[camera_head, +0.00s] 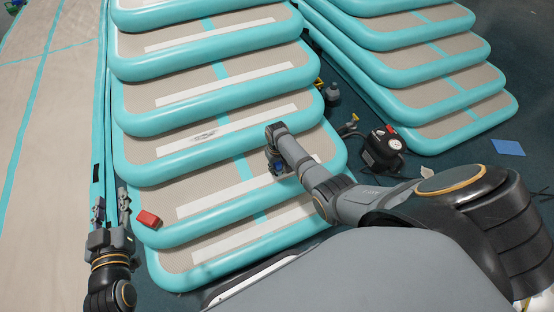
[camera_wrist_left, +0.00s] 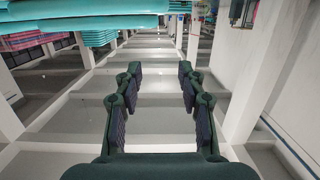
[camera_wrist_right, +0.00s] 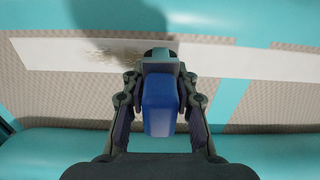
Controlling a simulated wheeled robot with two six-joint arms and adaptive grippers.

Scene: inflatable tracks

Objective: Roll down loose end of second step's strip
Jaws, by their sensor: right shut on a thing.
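Teal inflatable steps with beige tops rise away from me, each with a white strip across it. The second step's strip (camera_head: 210,202) runs up to the right and passes behind my right gripper; I cannot make out a loose end. My right gripper (camera_head: 275,160) is shut on a blue tool (camera_wrist_right: 160,105) with a grey top, held over the steps. I cannot tell whether the tool touches anything. The right wrist view shows a white strip (camera_wrist_right: 260,65) with a brown scuff beyond the tool. My left gripper (camera_head: 111,208) is open and empty left of the steps.
A red block (camera_head: 148,218) lies at the second step's left end. A black pump with a gauge (camera_head: 384,150) and a dark bottle (camera_head: 332,92) stand right of the steps. A second teal stack (camera_head: 430,75) is at upper right. A blue sheet (camera_head: 508,147) lies on the floor.

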